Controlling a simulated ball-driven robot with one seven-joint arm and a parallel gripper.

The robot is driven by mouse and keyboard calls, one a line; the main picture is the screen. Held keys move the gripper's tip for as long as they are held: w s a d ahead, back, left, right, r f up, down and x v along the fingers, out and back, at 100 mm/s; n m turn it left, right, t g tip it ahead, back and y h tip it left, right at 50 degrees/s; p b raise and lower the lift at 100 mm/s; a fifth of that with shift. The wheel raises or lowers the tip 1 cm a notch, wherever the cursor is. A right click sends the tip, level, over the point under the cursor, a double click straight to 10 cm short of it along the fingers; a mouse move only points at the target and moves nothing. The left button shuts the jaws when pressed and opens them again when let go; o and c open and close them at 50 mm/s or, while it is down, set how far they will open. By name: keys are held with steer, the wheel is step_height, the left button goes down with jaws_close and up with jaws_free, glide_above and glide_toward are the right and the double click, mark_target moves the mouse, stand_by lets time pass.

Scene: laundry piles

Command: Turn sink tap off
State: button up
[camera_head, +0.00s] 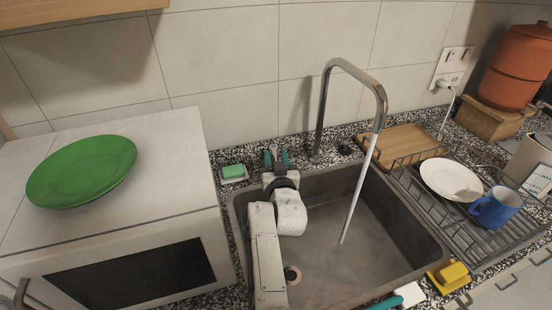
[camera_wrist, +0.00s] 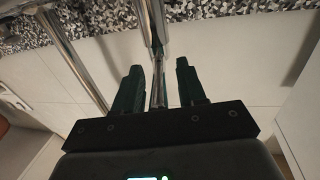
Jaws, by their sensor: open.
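The chrome sink tap (camera_head: 319,115) stands behind the sink, its tall spout arched over the basin. A pale stream of water (camera_head: 357,190) runs from the spout into the sink (camera_head: 330,265). My gripper (camera_head: 277,155) is at the sink's back edge, left of the tap's base. In the wrist view, my gripper (camera_wrist: 158,88) is open, with dark fingers on either side of a slim chrome rod (camera_wrist: 157,88), which looks like the tap's lever. I cannot tell whether either finger touches it. Another chrome tube (camera_wrist: 72,60) shows left of the fingers. The lever is not clear in the head view.
A green soap or sponge on a dish (camera_head: 233,172) lies just left of my gripper. A dish rack (camera_head: 470,225) with a white plate (camera_head: 451,179) and blue mug (camera_head: 496,207) stands right of the sink. A green plate (camera_head: 82,171) lies on the white appliance at left.

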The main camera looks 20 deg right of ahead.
jaws_close()
stand_by(0.4)
